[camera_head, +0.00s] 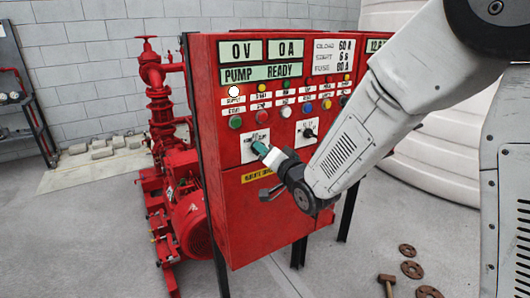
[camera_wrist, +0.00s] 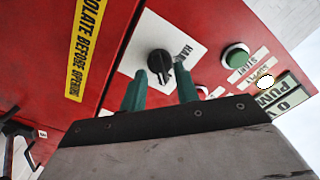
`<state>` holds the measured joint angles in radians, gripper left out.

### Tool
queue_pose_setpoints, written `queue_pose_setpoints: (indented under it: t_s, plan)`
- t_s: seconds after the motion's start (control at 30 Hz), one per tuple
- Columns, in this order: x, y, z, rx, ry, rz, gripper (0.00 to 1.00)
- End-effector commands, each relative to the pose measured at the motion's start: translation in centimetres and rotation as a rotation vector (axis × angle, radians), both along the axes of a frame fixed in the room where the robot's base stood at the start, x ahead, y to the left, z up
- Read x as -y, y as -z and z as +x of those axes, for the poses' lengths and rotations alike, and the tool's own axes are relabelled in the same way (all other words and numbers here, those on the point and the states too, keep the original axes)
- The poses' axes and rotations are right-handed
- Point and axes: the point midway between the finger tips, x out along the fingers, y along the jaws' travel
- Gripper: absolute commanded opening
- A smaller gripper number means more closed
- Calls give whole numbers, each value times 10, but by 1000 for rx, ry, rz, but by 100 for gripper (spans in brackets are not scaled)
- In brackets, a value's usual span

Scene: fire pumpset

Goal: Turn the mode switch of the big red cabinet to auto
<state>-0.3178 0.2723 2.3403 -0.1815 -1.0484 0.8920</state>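The big red cabinet (camera_head: 265,222) stands in the middle of the head view, with displays, lamps and buttons on its front. Its mode switch is a black knob (camera_wrist: 160,62) on a white plate (camera_wrist: 135,62) with lettering starting "HA" in the wrist view. The knob's bar runs roughly up and down in that picture. My gripper (camera_wrist: 159,82) has two teal fingers, apart, one on each side of the knob in the picture. I cannot tell whether they touch it. In the head view my gripper (camera_head: 260,149) covers the knob.
A second black switch (camera_head: 308,132) sits on a white plate to the right. A green button (camera_wrist: 236,57) is near the knob. A yellow label (camera_wrist: 86,45) lies below the switch. A red pump (camera_head: 180,185) stands left, a white tank (camera_head: 425,165) behind right. A hammer (camera_head: 387,281) and rusty discs lie on the floor.

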Motion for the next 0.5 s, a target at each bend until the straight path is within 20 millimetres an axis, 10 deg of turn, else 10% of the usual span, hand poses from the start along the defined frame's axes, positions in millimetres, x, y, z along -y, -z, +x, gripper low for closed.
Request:
queue_pose_setpoints:
  t_s: [0.5]
  plan:
    - [33,0,-63,0,1,0,31]
